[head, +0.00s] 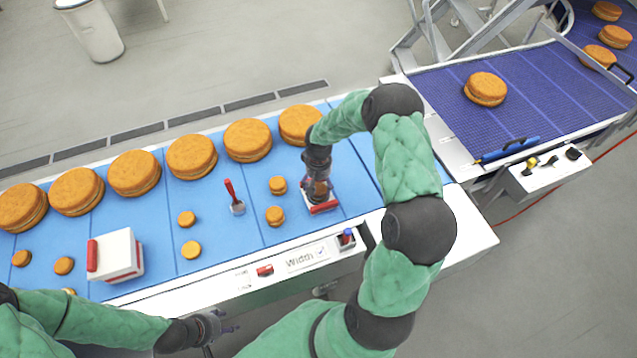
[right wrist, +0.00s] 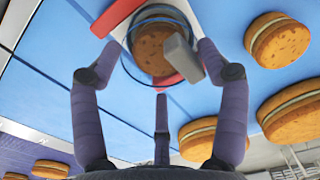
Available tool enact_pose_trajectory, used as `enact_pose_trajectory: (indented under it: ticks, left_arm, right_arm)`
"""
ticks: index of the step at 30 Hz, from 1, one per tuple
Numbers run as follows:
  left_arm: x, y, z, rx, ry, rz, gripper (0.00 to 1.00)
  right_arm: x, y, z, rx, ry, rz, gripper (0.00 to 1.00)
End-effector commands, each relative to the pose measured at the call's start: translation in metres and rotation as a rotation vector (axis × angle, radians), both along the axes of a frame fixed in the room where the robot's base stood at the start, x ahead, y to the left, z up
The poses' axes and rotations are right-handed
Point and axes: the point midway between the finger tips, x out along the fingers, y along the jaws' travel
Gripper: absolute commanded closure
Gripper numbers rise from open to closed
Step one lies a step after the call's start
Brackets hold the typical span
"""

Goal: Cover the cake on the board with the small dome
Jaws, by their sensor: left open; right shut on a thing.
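The cake (right wrist: 158,50) is a small brown round on a white board with red ends (right wrist: 118,17) in the right wrist view. In the head view the board's red end (head: 324,207) shows beneath my right gripper. A clear dome with a dark blue rim (right wrist: 150,84) appears around the cake in the wrist view; I cannot tell whether it touches the board. My right gripper (right wrist: 155,60) is shut on the dome, with a grey block (right wrist: 183,58) between its fingers. It also shows in the head view (head: 319,190). My left gripper (head: 217,329) is open and empty at the bottom.
A white block with a red handle (head: 117,255) and a red-handled tool (head: 237,207) stand on the blue belt (head: 210,230). Small rounds (head: 275,215) lie nearby; large rounds (head: 192,156) line the far edge. A switch panel (head: 305,258) fronts the belt.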

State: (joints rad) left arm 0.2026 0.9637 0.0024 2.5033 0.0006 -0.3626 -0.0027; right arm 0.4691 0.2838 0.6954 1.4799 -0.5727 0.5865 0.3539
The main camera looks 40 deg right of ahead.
Motion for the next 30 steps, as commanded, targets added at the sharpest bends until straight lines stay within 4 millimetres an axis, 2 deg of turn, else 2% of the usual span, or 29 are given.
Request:
enact_pose_trajectory:
  ticks: [22, 23, 25, 30]
  left_arm:
    - [0.0000, 0.0000, -0.0042, 0.000, 0.000, 0.000, 0.48]
    - [0.0000, 0.0000, -0.0039, 0.000, 0.000, 0.000, 0.48]
    - [0.0000, -0.0001, -0.0037, 0.000, 0.000, 0.000, 0.48]
    - [0.0000, 0.0000, -0.0036, 0.000, 0.000, 0.000, 0.48]
  right_arm:
    - [0.0000, -0.0001, -0.0025, 0.000, 0.000, 0.000, 0.57]
    - [0.0000, 0.0000, -0.0022, 0.000, 0.000, 0.000, 0.19]
    - [0.0000, 0.0000, -0.0019, 0.000, 0.000, 0.000, 0.00]
    - [0.0000, 0.0000, -0.0020, 0.000, 0.000, 0.000, 0.00]
